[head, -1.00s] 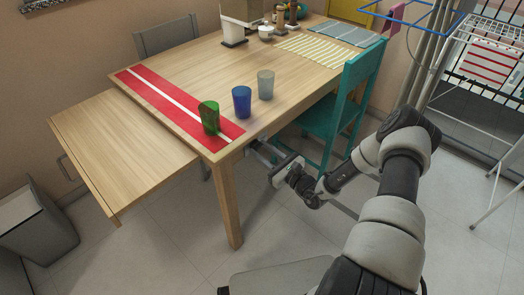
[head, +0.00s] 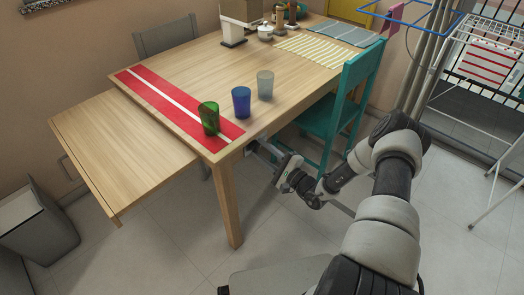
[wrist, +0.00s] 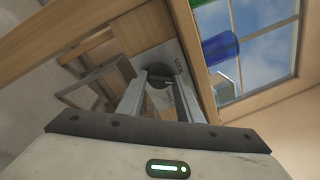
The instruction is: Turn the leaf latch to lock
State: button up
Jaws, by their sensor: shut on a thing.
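The leaf latch is a dark round knob (wrist: 160,75) on a grey plate (wrist: 183,72) under the table edge, with lettering that seems to read "LOCK" beside it. A light pointer line shows on the knob. My gripper (wrist: 158,85) is shut on the knob, one finger on each side. In the head view my gripper (head: 257,148) reaches under the near table corner, and the knob is hidden there. The table leaf (head: 125,145) extends from the table's left side, level or nearly level with the wooden top (head: 215,75).
Green (head: 209,118), blue (head: 241,102) and frosted (head: 265,85) cups stand near the table edge above my gripper. A teal chair (head: 345,105) is close on the right. A table leg (head: 227,200) stands left of my gripper. Floor in front is clear.

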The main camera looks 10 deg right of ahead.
jog(key=n+y, duration=0.1)
jog(key=n, duration=0.5)
jog(key=shift+s+f+n, duration=0.1)
jog(key=shift+f+n, duration=0.05)
jog(key=shift+n, duration=0.15)
jog(key=shift+n+g, duration=0.3)
jog(key=o, duration=1)
jog(key=shift+d, duration=0.15)
jog(key=p+v, duration=0.2)
jog(key=v, duration=1.5)
jog(key=shift+s, duration=0.15)
